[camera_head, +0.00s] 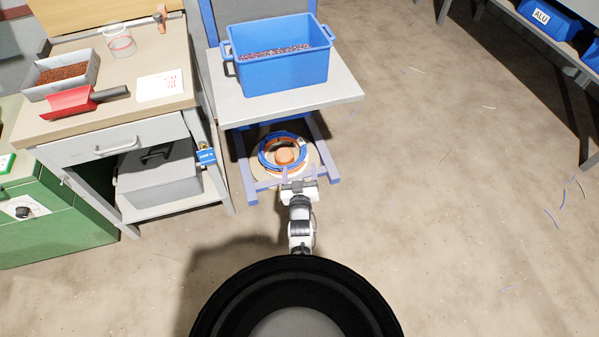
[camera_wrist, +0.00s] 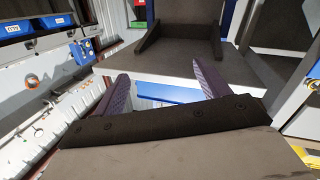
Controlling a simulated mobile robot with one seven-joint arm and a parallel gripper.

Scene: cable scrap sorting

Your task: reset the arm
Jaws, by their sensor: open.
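My arm reaches forward from my body in the camera_head view. My gripper (camera_head: 299,176) is at its far end, low in front of the blue-framed stand, close to a coil of blue and orange cable (camera_head: 284,152). From above I cannot tell how far apart in height the gripper and coil are. In the camera_wrist view the two purple-grey fingers of my gripper (camera_wrist: 161,74) are spread wide, with nothing held between them. The coil cannot be made out in that view.
A grey tabletop (camera_head: 340,91) holds a blue crate (camera_head: 285,77) of scrap. At left, a workbench (camera_head: 150,105) bears a tray of granules (camera_head: 62,74), a red scoop (camera_head: 70,102) and a clear beaker (camera_head: 119,41). The floor at right is mostly open, with scattered cable bits.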

